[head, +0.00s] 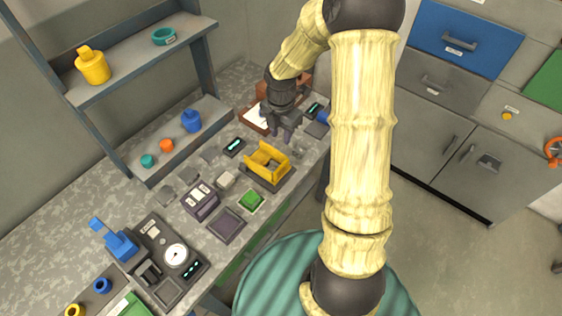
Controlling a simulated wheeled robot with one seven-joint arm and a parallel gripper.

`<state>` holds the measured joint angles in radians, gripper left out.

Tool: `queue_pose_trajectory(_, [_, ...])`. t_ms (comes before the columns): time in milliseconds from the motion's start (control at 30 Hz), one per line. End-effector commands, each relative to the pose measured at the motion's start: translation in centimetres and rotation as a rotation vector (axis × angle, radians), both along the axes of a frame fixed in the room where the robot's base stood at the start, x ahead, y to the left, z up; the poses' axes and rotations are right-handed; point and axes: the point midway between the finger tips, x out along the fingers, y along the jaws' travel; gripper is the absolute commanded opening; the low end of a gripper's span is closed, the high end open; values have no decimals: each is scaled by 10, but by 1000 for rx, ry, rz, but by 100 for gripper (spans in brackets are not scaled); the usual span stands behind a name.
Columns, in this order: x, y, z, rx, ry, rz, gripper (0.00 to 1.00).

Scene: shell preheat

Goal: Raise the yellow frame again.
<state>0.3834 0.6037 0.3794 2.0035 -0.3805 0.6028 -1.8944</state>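The yellow frame (264,164) sits low on a dark grey base plate (273,184) near the front edge of the workbench. It has raised sides and an open middle, and it looks slightly tilted. My gripper (285,137) hangs just behind and above the frame, pointing down. It appears apart from the frame. Its fingers are small and dark here, so I cannot tell how far apart they are. I see nothing clearly held between them.
Beside the frame stand a green button block (250,199), a dark box with white labels (200,200) and a small display (234,146). A clipboard (258,117) lies behind my gripper. A shelf unit (140,62) rises at the back left. A gauge panel (178,256) is at the lower left.

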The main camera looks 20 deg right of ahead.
Motion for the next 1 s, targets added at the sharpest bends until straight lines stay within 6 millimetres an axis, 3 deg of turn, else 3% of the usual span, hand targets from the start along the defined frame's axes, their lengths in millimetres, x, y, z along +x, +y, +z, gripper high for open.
queue_pose_trajectory(700, [-2, 0, -123, -1, 4, 0, 33])
queue_pose_trajectory(1000, [0, 0, -148, 0, 0, -2, 33])
